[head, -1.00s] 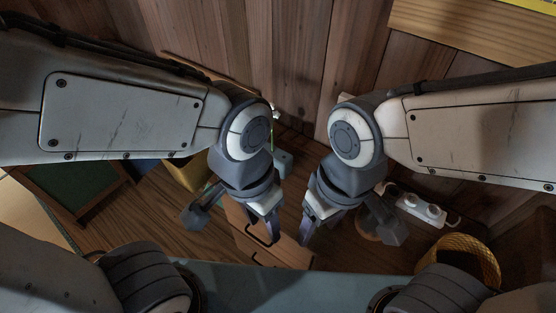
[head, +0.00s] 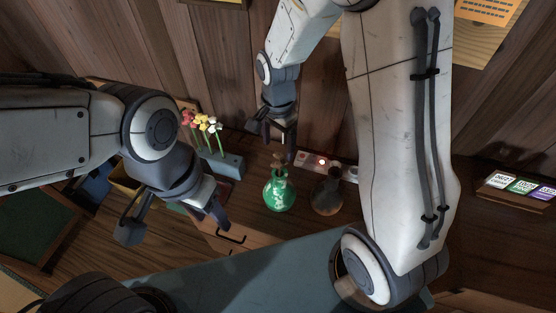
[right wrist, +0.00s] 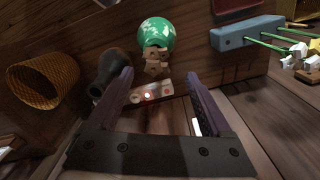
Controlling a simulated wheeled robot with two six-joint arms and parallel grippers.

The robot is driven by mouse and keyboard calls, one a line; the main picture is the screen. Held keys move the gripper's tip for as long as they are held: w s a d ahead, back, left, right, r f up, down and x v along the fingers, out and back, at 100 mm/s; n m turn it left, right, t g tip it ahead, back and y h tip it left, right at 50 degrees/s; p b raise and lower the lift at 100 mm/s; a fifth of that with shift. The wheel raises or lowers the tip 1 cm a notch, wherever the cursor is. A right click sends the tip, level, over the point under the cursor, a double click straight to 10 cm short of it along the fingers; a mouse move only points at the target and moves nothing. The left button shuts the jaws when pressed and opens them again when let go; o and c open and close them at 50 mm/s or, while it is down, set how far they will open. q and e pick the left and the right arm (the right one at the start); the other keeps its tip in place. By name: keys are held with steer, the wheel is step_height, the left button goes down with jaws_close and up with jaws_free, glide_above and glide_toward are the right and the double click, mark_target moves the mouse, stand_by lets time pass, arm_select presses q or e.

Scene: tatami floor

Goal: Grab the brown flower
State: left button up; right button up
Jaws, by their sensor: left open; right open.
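The brown flower (head: 277,160) stands in the neck of a round green-and-white vase (head: 279,192) on the wooden surface. In the right wrist view, the brown flower (right wrist: 155,62) is beyond my open fingers, with the green vase (right wrist: 157,33) behind it. My right gripper (head: 284,146) is open and empty, just above and beside the flower in the head view. It also shows in the right wrist view (right wrist: 160,88). My left gripper (head: 212,215) is open at the lower left of the vase, apart from it.
A dark round vase (head: 327,193) stands right of the green one. A strip with a red light (head: 322,162) lies behind them. A blue-grey holder (head: 225,164) with colourful flowers (head: 204,124) is at left. A woven basket (right wrist: 45,82) shows in the wrist view.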

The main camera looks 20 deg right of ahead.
mark_target(279, 160)
steer(key=shift+s+d+f+p, duration=0.15)
steer(key=shift+f+p, duration=0.1)
steer(key=shift+f, duration=0.75)
steer(key=shift+s+a+f+p, duration=0.1)
steer(key=shift+f+p, duration=0.15)
steer(key=shift+f, duration=0.8)
steer(key=shift+s+d+f+p, duration=0.15)
steer(key=shift+f+p, duration=0.1)
steer(key=shift+f, duration=0.75)
steer(key=shift+a, duration=0.1)
jaws_close()
